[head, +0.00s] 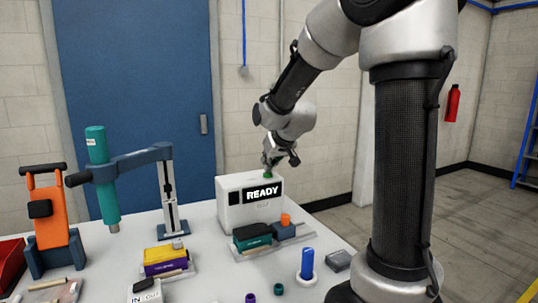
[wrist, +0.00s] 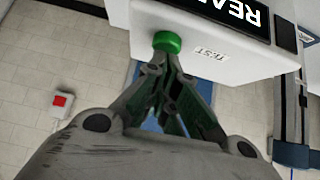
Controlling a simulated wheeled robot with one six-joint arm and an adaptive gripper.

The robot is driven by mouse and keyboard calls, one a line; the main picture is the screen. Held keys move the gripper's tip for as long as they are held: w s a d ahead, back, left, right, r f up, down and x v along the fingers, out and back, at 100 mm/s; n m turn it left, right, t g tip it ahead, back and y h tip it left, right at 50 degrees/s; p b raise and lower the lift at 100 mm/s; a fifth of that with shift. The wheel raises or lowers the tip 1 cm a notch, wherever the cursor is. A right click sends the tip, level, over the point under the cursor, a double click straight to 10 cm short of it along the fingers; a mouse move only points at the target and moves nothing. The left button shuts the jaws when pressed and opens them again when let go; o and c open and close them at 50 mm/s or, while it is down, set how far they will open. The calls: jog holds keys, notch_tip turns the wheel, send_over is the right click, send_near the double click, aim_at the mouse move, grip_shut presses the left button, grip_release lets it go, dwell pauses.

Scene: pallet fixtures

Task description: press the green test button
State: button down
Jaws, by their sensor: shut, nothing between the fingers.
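The green test button (head: 268,175) sits on top of the white test box (head: 229,212), whose display reads READY. In the wrist view the button (wrist: 167,42) stands out from the box (wrist: 185,22) beside a TEST label. My gripper (head: 267,163) is shut and empty, with its fingertips just above the button. In the wrist view the fingertips of my gripper (wrist: 160,62) are right at the button; I cannot tell whether they touch it.
A teal tool on a blue-grey arm (head: 105,190) stands left of the box. A green and blue part with an orange knob (head: 262,235) lies in front. An orange fixture (head: 50,215), a purple and yellow block (head: 165,262) and a blue peg (head: 307,263) share the table.

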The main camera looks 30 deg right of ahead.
aim_at(269, 174)
jog(key=shift+f, duration=0.1)
jog(key=shift+s+f, duration=0.15)
jog(key=shift+f, duration=1.05)
jog(key=shift+r, duration=0.3)
jog(key=r, duration=0.5)
jog(key=shift+s, duration=0.25)
jog(key=v, duration=0.8)
jog(key=shift+s+r, duration=0.2)
jog(key=shift+r, duration=0.1)
